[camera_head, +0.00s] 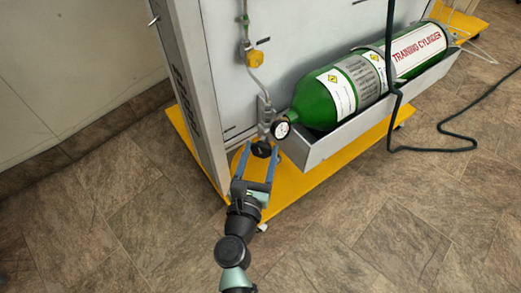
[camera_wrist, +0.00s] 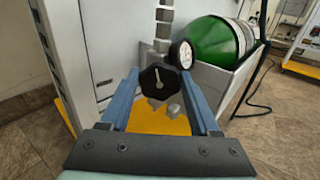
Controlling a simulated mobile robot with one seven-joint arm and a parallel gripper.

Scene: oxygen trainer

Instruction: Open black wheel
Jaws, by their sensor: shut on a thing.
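The black wheel (camera_wrist: 158,82) is a small dark knob with a white mark on its face. It sits on the grey valve fitting beside the round pressure gauge (camera_wrist: 185,54). In the wrist view my gripper (camera_wrist: 160,88) is shut on the black wheel, near the fingertips. The exact contact points are hard to see.
A green training cylinder (camera_head: 313,104) lies in a grey tray (camera_head: 325,148) on a yellow base (camera_head: 318,174). A grey cabinet frame (camera_head: 190,70) stands to the left. A dark hose (camera_head: 430,150) hangs at right. The floor in front is clear.

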